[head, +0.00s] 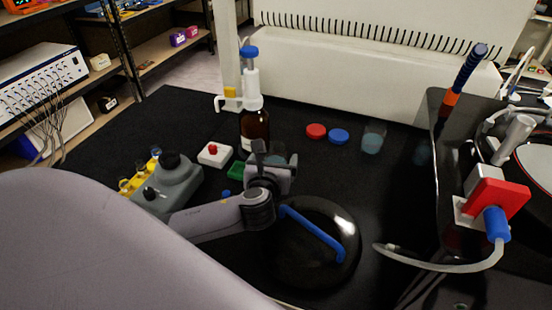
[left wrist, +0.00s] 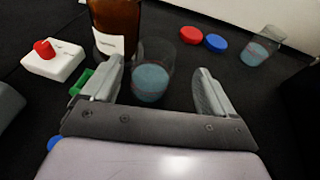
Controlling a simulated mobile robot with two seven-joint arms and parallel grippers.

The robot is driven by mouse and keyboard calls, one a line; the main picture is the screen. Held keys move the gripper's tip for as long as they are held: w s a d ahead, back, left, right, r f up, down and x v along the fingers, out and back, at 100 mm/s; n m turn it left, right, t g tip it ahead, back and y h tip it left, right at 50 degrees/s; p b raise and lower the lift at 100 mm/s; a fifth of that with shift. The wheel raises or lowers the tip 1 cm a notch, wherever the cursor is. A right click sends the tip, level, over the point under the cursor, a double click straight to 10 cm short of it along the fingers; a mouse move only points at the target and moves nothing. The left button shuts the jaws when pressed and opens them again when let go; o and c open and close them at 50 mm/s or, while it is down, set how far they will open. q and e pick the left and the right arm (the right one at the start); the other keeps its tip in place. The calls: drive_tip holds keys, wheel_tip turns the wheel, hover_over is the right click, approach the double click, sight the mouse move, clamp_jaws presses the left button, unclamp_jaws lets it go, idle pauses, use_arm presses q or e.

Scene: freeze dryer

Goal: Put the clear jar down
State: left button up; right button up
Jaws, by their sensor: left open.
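A clear jar (left wrist: 151,82) with blue-grey contents stands upright on the black bench top. In the left wrist view it sits between the fingertips of my left gripper (left wrist: 159,68), which is open, with a gap on each side. In the head view the left gripper (head: 271,168) largely hides this jar. A second clear jar (head: 373,138) with similar contents stands farther right; it also shows in the left wrist view (left wrist: 260,48). My right gripper is not in view.
A brown bottle (head: 255,128) with a white pump stands just behind the left gripper. A red lid (head: 316,131) and a blue lid (head: 338,136) lie to the right. A round black lid with a blue handle (head: 318,235) is in front.

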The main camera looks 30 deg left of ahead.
sight(274, 150)
use_arm(q)
drive_tip(key=x, duration=0.4)
drive_tip(key=shift+w+a+r, duration=0.3)
drive_tip(key=shift+a, duration=0.25)
drive_tip(key=shift+w+a+f, duration=0.15)
drive_tip(key=shift+w, duration=0.25)
drive_tip(key=shift+c, duration=0.3)
drive_tip(key=c, duration=1.2)
drive_tip(key=shift+o, duration=0.2)
